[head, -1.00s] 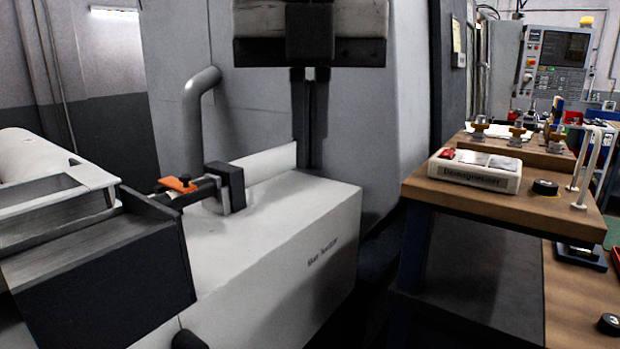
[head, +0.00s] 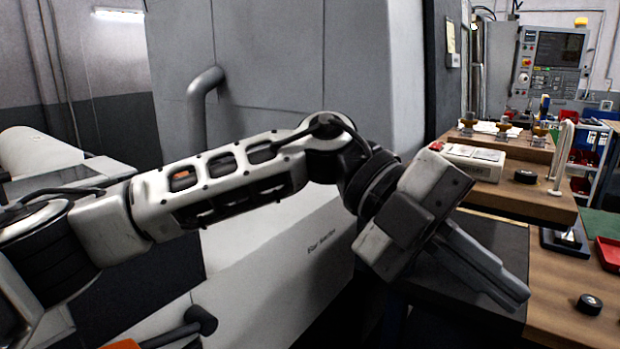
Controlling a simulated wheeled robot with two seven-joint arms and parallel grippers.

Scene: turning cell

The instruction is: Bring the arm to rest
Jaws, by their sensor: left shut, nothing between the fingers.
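My left arm comes in from the left and stretches across the middle of the head view. My left gripper (head: 512,294) hangs at its end, tilted down to the right, with its fingers together and nothing between them. In the picture it lies over the dark surface in front of the wooden bench; I cannot tell whether it touches anything. My right gripper does not show. The arm hides part of the white bar feeder (head: 313,236).
The wooden bench (head: 566,295) at the right carries a raised shelf with a white demagnetizer box (head: 468,160) and a black ring (head: 525,177). A red tray (head: 608,252) and a black round piece (head: 589,304) lie lower down. A machine control panel (head: 550,62) stands behind.

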